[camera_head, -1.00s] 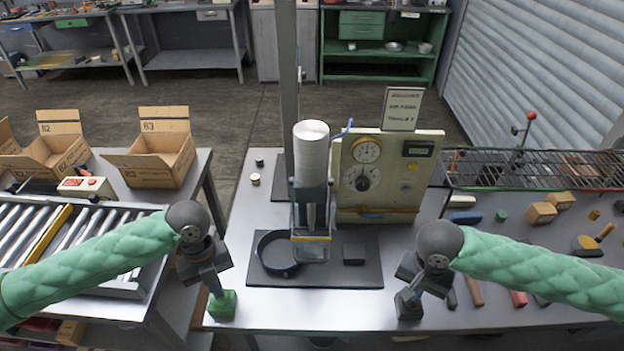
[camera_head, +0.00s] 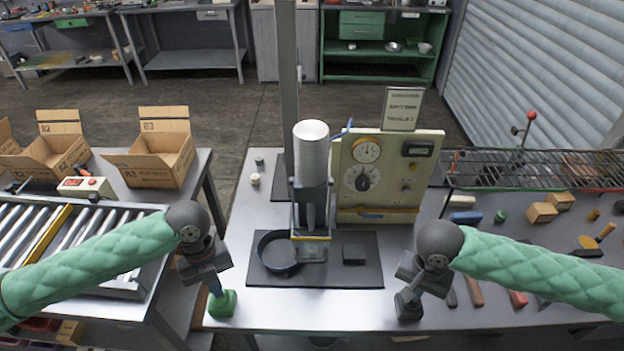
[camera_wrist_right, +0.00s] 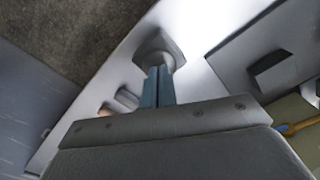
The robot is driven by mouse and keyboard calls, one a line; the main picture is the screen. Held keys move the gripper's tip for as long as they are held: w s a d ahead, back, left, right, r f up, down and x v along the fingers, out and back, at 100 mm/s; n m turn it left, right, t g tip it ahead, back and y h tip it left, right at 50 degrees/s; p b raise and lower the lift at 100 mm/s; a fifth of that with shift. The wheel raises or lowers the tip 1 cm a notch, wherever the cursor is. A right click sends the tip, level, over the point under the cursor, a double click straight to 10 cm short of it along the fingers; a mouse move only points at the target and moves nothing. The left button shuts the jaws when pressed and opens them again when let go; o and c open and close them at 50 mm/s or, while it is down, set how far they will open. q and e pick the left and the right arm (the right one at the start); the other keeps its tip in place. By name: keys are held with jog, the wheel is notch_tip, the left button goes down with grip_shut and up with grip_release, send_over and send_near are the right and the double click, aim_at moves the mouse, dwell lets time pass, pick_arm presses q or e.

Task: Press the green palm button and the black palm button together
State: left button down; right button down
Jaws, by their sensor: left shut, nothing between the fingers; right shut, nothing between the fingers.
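The green palm button (camera_head: 222,305) sits at the table's front left corner in the head view. My left gripper (camera_head: 217,291) is shut and points down onto its top, seemingly touching. The black palm button (camera_head: 408,309) sits near the front edge further right. My right gripper (camera_head: 407,294) is shut and its tips are at that button's top. In the right wrist view the shut fingers (camera_wrist_right: 158,76) meet the top of the black button (camera_wrist_right: 160,48), hiding part of it. I cannot tell how far either button is pushed down.
A press with a white cylinder (camera_head: 311,150) stands behind, beside a gauge panel (camera_head: 385,190). Loose blocks and tools lie on the right; a roller conveyor (camera_head: 30,235) is left.

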dwell(0.4)
